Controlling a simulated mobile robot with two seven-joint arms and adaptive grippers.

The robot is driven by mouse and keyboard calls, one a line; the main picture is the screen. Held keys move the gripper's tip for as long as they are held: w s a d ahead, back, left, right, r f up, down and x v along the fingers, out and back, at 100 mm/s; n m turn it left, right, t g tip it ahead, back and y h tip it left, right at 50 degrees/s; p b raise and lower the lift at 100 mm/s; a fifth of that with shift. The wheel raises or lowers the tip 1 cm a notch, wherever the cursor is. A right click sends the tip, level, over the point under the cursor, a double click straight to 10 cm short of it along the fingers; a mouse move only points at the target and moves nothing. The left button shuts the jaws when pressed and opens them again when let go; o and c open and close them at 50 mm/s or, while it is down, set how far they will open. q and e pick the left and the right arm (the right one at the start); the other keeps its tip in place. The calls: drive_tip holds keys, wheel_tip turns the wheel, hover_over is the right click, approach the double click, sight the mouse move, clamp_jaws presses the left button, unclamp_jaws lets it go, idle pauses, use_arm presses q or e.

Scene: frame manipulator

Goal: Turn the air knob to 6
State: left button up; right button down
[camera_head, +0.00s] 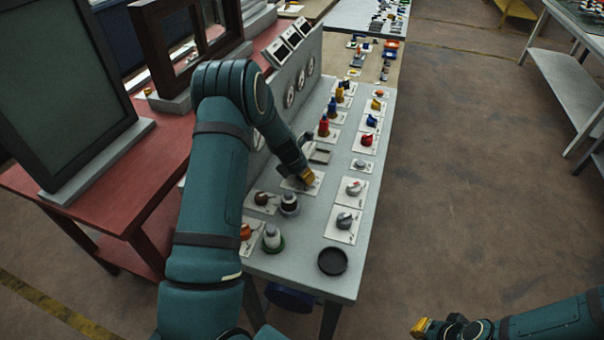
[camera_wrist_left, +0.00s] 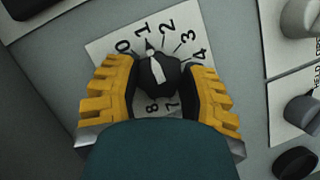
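A black knob (camera_wrist_left: 158,75) with a white pointer stands on a white card (camera_wrist_left: 195,38) numbered from 0 round to 8. Its pointer is near the 1. No name is legible on this card, so I cannot confirm it is the air knob. My left gripper (camera_wrist_left: 160,85) has its yellow fingers on both sides of the knob, apparently touching it. In the head view the left gripper (camera_head: 305,177) is low over this card, and the knob is hidden. My right gripper (camera_head: 433,327) is away over the floor; its opening is unclear.
The grey panel table (camera_head: 310,245) carries several other knobs and buttons. A grey knob (camera_head: 354,188) and another (camera_head: 344,221) stand to the right, a black round dish (camera_head: 332,261) at the near end. A panel with gauges (camera_head: 300,75) rises along the left.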

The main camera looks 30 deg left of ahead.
use_arm(q)
drive_tip(key=shift+c, duration=1)
drive_tip(key=shift+m, duration=0.3)
